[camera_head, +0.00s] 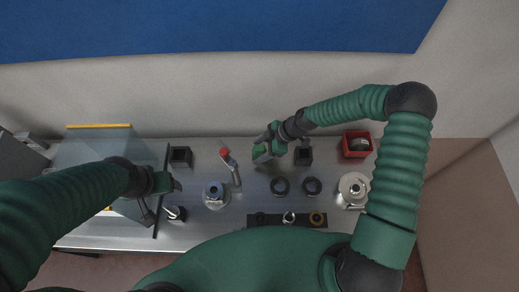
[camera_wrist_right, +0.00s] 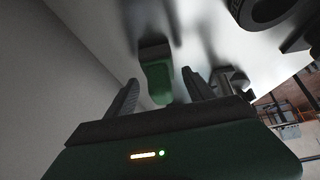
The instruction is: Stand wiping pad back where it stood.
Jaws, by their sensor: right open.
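In the right wrist view, a small green piece with a dark grey block (camera_wrist_right: 157,70), which looks like the wiping pad, stands between and beyond my right gripper's fingers. My right gripper (camera_wrist_right: 160,92) is open, with a finger on each side of it; I cannot tell whether either touches it. In the head view, my right gripper (camera_head: 262,154) is low over the back middle of the bench, and it hides the pad there. My left gripper (camera_head: 174,184) is over the bench's left part; its fingers are too small to read.
A red-tipped lever (camera_head: 229,164) stands just left of my right gripper. A black square holder (camera_head: 303,157) and a red bin (camera_head: 346,146) are to its right. Two black rings (camera_head: 280,194) lie in front. A glass-sided cabinet (camera_head: 90,145) stands at left.

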